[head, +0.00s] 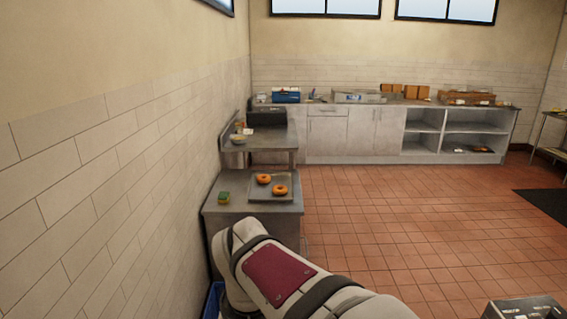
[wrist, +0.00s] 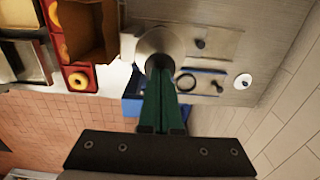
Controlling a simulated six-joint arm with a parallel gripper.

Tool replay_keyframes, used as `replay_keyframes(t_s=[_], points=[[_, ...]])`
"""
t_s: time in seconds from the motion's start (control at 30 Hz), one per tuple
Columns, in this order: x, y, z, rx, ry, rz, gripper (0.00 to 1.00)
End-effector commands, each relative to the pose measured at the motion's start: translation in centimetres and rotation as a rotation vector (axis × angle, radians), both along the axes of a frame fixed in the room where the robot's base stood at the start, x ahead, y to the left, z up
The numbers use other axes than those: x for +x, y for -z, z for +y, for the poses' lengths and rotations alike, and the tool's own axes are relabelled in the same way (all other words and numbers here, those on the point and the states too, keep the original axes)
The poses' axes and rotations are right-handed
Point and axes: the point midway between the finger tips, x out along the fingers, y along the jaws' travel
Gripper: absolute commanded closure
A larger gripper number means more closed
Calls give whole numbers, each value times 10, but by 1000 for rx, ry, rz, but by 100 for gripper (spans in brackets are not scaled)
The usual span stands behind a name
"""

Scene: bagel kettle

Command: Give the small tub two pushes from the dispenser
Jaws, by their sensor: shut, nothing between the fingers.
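My gripper (wrist: 160,72) has green fingers closed together with nothing between them. In the wrist view its tips overlap a round metal vessel or opening (wrist: 150,42) on a steel counter (wrist: 275,30); I cannot tell whether they touch it. A small white round thing (wrist: 243,81) with a dark centre sits on the counter to the right; I cannot tell whether it is the tub or part of the dispenser. A dark ring (wrist: 186,83) and small dark knobs (wrist: 200,44) lie between. Neither dispenser nor small tub is clearly recognisable in the head view, where my arm hides the gripper.
A blue bin (wrist: 132,105) is below the counter edge. Red and brown trays (wrist: 76,80) hold orange rings at upper left.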

Motion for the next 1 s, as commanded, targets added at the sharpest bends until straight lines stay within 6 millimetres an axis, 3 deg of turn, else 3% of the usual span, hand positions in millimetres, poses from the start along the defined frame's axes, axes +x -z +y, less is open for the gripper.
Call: replay_keyframes(t_s=[1.0], points=[[0, 41, 0, -1, 0, 1, 100]])
